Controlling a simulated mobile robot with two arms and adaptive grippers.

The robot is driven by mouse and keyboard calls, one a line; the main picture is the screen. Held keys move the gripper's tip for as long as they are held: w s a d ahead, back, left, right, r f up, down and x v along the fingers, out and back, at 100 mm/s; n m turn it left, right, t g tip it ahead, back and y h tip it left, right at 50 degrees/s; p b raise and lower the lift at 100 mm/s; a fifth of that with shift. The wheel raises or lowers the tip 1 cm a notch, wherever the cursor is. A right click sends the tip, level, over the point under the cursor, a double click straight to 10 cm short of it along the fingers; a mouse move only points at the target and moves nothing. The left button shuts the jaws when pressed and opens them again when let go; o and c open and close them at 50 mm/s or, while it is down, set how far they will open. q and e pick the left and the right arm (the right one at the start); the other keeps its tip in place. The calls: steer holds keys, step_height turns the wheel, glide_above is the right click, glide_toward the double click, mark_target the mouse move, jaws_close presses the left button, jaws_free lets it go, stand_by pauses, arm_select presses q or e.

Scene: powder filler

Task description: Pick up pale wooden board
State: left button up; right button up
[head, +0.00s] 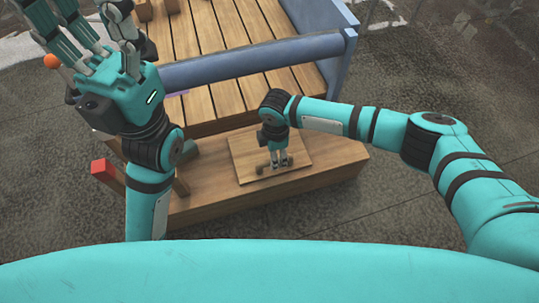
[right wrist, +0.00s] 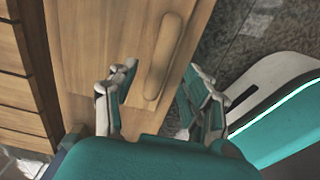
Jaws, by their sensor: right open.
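The pale wooden board (head: 240,152) lies flat on a wooden step in the head view. A rounded wooden handle bar (right wrist: 163,57) is raised on it and shows large in the right wrist view. My right gripper (head: 276,160) points down over the board. Its fingers stand open on either side of the handle in the right wrist view (right wrist: 158,98), with gaps visible. The fingers partly hide the handle in the head view. My left gripper (head: 92,25) is raised at the upper left, fingers spread and empty, away from the board.
The wooden step (head: 335,167) extends beyond the board on both sides. A slatted wooden platform (head: 225,100) with a blue-grey rail (head: 250,62) stands behind it. A red-ended post (head: 101,168) and an orange ball (head: 51,61) are near my left arm. Grey ground lies right.

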step_height(320, 180, down, 3)
steer(key=shift+f+b, duration=0.1)
steer(key=shift+b, duration=0.55)
steer(key=shift+c, duration=0.2)
jaws_close()
